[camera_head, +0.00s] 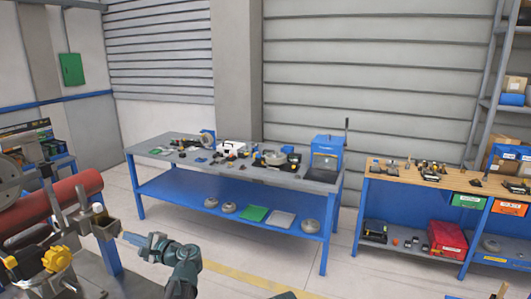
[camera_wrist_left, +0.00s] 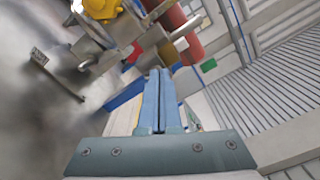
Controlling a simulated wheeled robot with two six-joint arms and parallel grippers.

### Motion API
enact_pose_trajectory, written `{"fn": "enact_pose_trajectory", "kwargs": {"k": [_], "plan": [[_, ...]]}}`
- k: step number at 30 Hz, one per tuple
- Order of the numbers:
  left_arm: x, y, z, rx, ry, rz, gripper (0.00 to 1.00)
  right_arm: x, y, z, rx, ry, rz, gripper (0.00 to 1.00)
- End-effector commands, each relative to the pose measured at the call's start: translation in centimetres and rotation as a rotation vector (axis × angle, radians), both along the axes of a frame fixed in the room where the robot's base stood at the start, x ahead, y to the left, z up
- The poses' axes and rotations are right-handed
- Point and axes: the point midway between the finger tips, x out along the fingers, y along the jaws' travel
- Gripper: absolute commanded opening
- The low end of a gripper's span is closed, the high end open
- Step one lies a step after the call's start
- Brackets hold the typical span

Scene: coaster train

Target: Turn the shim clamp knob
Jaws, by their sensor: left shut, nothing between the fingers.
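A yellow lobed knob (camera_head: 57,258), which looks like the shim clamp knob, sits on the metal fixture at the lower left of the head view. It also shows at the top left of the left wrist view (camera_wrist_left: 102,8), partly cut off by the frame edge. My left gripper (camera_head: 127,237) is to the right of the knob and apart from it, with its blue fingers pointing left towards the fixture. In the left wrist view its fingers (camera_wrist_left: 158,75) are together and empty. My right gripper is not in view.
A red cylinder (camera_head: 75,190) lies across the fixture behind the knob. Metal posts and a small bracket (camera_head: 105,226) stand between the knob and my left gripper. A blue workbench (camera_head: 165,184) with tools stands behind, with open floor in front.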

Motion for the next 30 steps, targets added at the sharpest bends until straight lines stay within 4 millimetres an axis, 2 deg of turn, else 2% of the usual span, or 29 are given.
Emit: {"fn": "enact_pose_trajectory", "kwargs": {"k": [5, 18, 24, 30], "plan": [[0.4, 0.9, -0.1, -0.001, -0.002, 0.002, 0.00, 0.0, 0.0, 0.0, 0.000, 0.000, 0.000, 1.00], [2.3, 5.4, 0.0, -0.001, -0.003, 0.001, 0.00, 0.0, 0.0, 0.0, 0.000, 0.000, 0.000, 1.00], [2.6, 6.4, 0.0, -0.001, -0.003, 0.001, 0.00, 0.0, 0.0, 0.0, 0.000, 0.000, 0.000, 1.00], [2.7, 6.5, -0.1, -0.001, -0.003, 0.000, 0.00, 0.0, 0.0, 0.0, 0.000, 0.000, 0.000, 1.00]]}}
